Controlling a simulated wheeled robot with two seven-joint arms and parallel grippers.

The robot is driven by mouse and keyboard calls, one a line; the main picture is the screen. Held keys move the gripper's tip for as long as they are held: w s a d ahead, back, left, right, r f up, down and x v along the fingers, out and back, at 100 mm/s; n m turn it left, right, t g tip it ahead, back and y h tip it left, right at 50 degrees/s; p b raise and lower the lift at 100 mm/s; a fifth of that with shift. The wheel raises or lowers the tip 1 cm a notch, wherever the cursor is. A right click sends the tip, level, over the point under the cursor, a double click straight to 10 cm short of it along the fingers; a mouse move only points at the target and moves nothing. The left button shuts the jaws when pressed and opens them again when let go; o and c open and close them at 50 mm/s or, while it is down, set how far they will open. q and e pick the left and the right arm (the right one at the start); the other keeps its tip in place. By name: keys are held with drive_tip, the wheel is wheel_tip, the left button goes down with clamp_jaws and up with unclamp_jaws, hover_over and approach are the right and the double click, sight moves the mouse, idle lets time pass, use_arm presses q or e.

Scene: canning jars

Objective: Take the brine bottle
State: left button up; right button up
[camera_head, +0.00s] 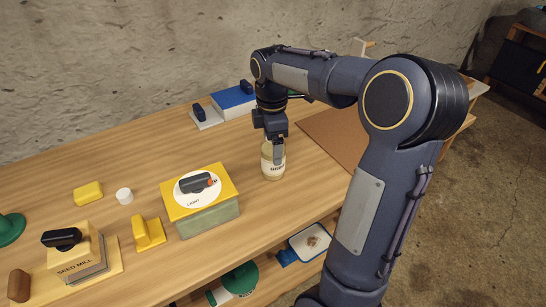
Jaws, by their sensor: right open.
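The brine bottle (273,168) stands upright on the wooden table, a pale bottle with a label that is partly readable. My right gripper (278,152) points down at the top of the bottle, with its jaws open. A finger overlaps the bottle's upper part and hides its neck. I cannot tell whether the finger touches it. My left gripper is not in view.
A yellow-topped box with a dial (201,191) stands left of the bottle. A seed mill (77,252), yellow blocks and a white cap (124,196) are further left. A brown mat (335,135) lies right.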

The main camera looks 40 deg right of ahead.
drive_tip(key=shift+r, duration=0.1)
drive_tip(key=c, duration=1.6)
drive_tip(key=shift+o, duration=0.2)
